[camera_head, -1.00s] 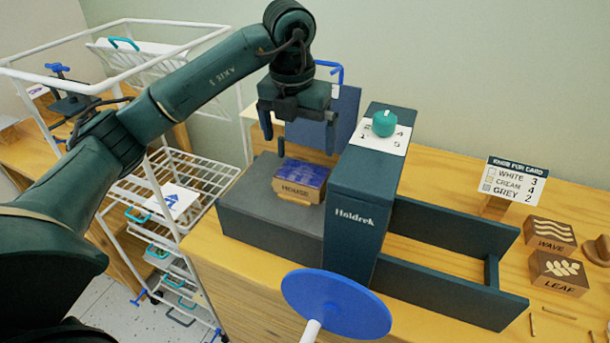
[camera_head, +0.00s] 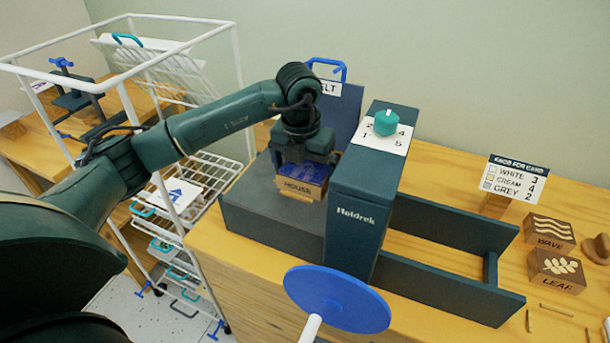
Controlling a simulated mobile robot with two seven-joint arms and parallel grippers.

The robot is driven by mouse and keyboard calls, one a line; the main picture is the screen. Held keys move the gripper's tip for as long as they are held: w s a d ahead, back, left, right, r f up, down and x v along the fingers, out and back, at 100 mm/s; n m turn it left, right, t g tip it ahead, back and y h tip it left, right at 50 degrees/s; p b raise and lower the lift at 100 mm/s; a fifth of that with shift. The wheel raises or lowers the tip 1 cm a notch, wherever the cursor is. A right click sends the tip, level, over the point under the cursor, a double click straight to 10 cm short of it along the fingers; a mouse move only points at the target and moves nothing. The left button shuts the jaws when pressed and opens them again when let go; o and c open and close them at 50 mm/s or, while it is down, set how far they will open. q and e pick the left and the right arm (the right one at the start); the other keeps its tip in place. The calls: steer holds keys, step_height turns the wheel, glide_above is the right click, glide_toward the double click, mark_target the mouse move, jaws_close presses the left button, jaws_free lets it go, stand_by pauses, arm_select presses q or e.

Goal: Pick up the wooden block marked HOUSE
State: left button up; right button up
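The wooden block marked HOUSE (camera_head: 301,189) has a blue top face and lies on the dark grey bed (camera_head: 262,212) of the press labelled Haldrek (camera_head: 357,215). My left gripper (camera_head: 303,162) points down right over the block, with its fingers spread toward the block's left and right sides. The gripper hides the back of the block's top. The fingers look open; whether they touch the block is hard to see. My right gripper is not in view.
The press's tall dark housing stands close to the right of the block, and a dark blue upright panel (camera_head: 340,118) behind it. A blue disc (camera_head: 336,299) is in front. Blocks marked WAVE (camera_head: 549,234) and LEAF (camera_head: 556,271) lie far right. A white wire rack (camera_head: 235,90) stands left.

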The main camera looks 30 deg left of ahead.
arm_select(q)
steer(key=c, duration=0.8)
steer(key=shift+r, duration=0.1)
